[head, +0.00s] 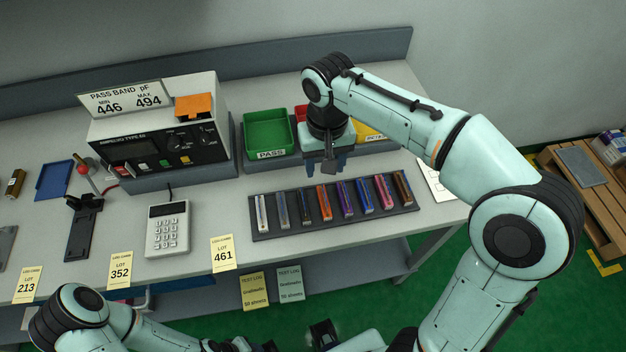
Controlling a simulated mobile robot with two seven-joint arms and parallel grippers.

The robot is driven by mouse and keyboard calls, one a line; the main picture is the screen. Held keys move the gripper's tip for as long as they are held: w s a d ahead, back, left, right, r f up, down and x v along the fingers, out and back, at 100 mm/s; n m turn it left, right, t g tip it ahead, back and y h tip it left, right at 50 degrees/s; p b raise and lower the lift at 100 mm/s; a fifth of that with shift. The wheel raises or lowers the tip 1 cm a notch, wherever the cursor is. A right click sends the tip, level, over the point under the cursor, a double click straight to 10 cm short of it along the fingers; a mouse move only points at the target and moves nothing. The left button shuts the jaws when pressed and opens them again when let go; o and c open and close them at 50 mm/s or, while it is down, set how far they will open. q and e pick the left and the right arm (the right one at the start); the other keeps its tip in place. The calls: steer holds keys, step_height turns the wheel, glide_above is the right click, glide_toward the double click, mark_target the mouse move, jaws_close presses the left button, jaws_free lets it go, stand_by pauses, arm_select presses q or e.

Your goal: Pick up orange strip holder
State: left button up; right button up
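A dark rack (290,226) near the front right of the bench holds a row of several coloured strip holders. An orange strip holder (324,203) stands in it, left of the middle. A salmon-coloured one (383,192) stands further right. My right gripper (326,168) hangs above and behind the rack, pointing down, apart from the holders. Its fingers look spread, with nothing seen held between them. My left gripper (322,334) is low at the bottom edge, in front of the bench and partly cut off; its finger state is unclear.
A green PASS bin (268,132) is behind the rack; red (301,114) and yellow (368,132) bins are partly hidden by my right arm. A tester (160,140) and keypad (168,228) stand left. Yellow lot cards (223,253) line the front edge.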

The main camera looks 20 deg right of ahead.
steer(key=b, duration=0.1)
glide_above(324, 201)
steer(key=f, duration=0.7)
steer(key=shift+w+d, duration=0.2)
steer(key=shift+w, duration=0.15)
steer(key=shift+f, duration=0.6)
step_height(324, 201, down, 5)
steer(key=shift+s+b, duration=0.1)
steer(key=shift+b, duration=0.35)
arm_select(q)
steer(key=shift+s+f, duration=0.35)
steer(key=shift+f, duration=0.2)
steer(key=shift+s+f, duration=0.3)
steer(key=shift+f, duration=0.2)
arm_select(e)
jaws_close()
